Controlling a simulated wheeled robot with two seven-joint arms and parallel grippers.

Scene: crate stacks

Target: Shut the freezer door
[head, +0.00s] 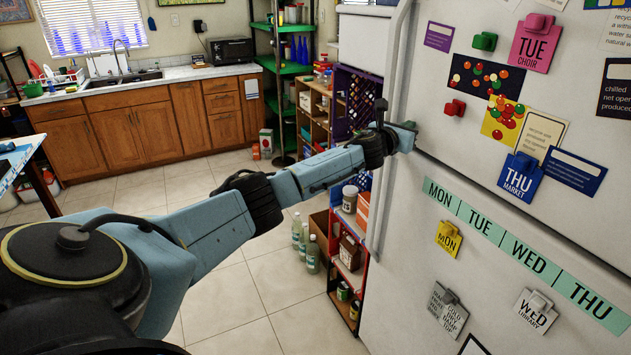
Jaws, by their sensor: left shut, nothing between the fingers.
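The white freezer door (470,105), the upper door of the fridge, fills the upper right and carries magnets and cards. A dark seam separates it from the white lower door (400,290). I cannot tell from this angle whether the freezer door is fully flush or slightly ajar. A long pale handle (398,60) runs down its left edge. My left gripper (408,136) is shut and empty, at the lower left corner of the freezer door by the handle's lower end. Whether it touches the door is unclear. My right gripper is out of view.
A wooden shelf unit (312,115) and a purple crate (352,92) stand left of the fridge, with bottles (306,245) on the floor. A counter with a sink (122,83) lines the back. The tiled floor (240,300) between is mostly clear.

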